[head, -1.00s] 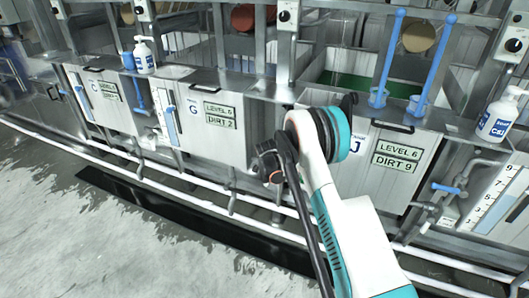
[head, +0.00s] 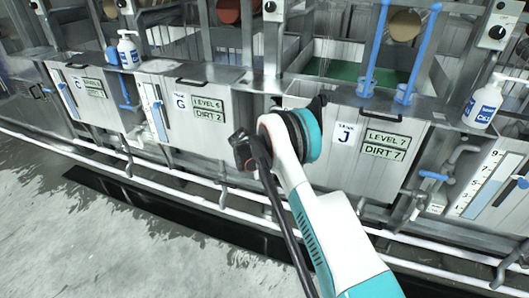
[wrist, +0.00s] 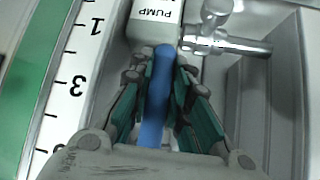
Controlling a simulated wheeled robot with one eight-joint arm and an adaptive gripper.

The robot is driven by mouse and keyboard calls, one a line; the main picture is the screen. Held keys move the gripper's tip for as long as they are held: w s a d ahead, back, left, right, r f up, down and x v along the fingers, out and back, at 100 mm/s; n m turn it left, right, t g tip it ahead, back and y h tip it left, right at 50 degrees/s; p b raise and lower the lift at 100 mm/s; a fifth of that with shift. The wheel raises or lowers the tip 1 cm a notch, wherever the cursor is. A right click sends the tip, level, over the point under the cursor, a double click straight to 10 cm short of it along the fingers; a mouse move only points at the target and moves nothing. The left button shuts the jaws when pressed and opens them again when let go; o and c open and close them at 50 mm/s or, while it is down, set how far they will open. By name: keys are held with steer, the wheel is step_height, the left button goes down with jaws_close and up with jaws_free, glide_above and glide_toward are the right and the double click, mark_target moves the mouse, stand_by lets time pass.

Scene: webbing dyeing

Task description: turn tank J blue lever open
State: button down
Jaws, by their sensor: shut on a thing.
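Tank J (head: 365,160) is the pale panel right of centre in the head view, with a blue J label and a sign (head: 385,145) reading LEVEL 7, DIRT 7. In the wrist view, a blue lever (wrist: 157,95) runs from near the PUMP label back between the fingers. My gripper (wrist: 160,75) is shut on this lever, one green-padded finger on each side. A metal valve and pipe (wrist: 225,40) sit just beyond its far end, to the right. In the head view my arm hides the gripper and the held lever.
A numbered level gauge (wrist: 75,80) stands close left of the gripper in the wrist view. In the head view, another blue lever (head: 433,175) and gauge are right of tank J. A white bottle (head: 485,102) stands on the ledge. White pipes run low along the front.

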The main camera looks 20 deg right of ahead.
steer(key=shift+s+f, duration=0.1)
stand_by(0.3)
steer(key=c, duration=1.5)
jaws_free()
steer(key=shift+v, duration=6)
